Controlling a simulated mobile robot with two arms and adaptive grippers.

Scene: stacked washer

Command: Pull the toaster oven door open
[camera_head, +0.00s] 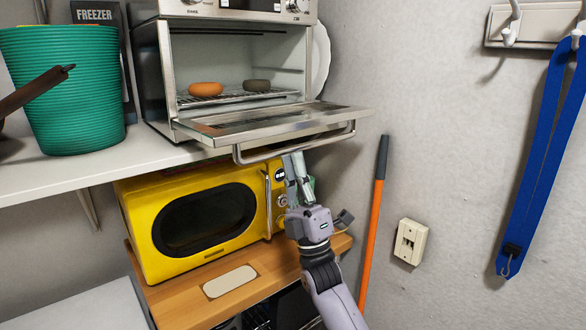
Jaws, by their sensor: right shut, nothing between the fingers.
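The toaster oven (163,75) stands on the white shelf at the top middle. Its glass door (275,122) is folded down, about level, and the inside is in view. A metal bar handle (300,146) runs along the door's front edge. Inside, an orange ring-shaped item (206,89) and a dark ring-shaped item (257,86) lie on the wire rack. My right gripper (293,155) is shut and empty, pointing up with its fingertips just below the handle; I cannot tell whether they touch it. My left gripper is not in view.
A yellow microwave (160,262) stands on a wooden surface below the shelf (60,180), close to my right gripper. A green ribbed bin (65,90) is left of the oven. An orange pole (372,230) leans on the right wall.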

